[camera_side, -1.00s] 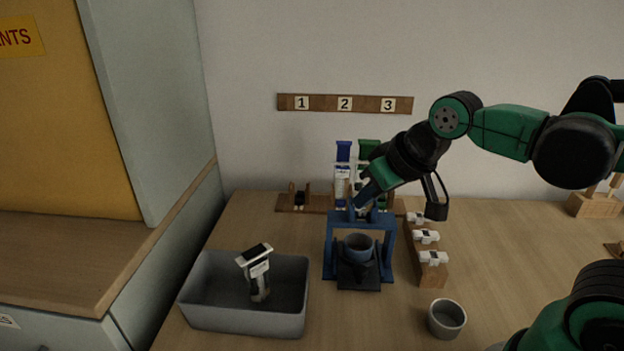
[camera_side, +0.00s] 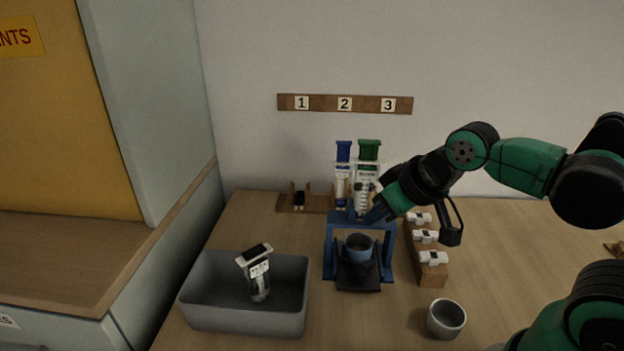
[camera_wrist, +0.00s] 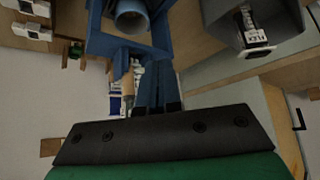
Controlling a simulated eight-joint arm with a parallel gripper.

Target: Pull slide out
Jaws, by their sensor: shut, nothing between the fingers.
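A blue stand (camera_side: 388,250) like a small arch is on the table; in the wrist view it shows at the top (camera_wrist: 110,42). A dark slide plate (camera_side: 358,284) juts from its front at the base, with a blue cup (camera_side: 359,254) on it under the arch. The cup shows in the wrist view too (camera_wrist: 132,20); its inside looks dark in the side view. My gripper (camera_side: 362,214) is shut and empty at the top of the stand. In the wrist view its fingers (camera_wrist: 152,75) reach toward the stand; whether they touch it I cannot tell.
A grey bin (camera_side: 215,318) holding a white-and-black device (camera_side: 259,278) is left. A wooden rack (camera_side: 433,274) with white clips is right of the stand; a grey cup (camera_side: 446,319) is in front.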

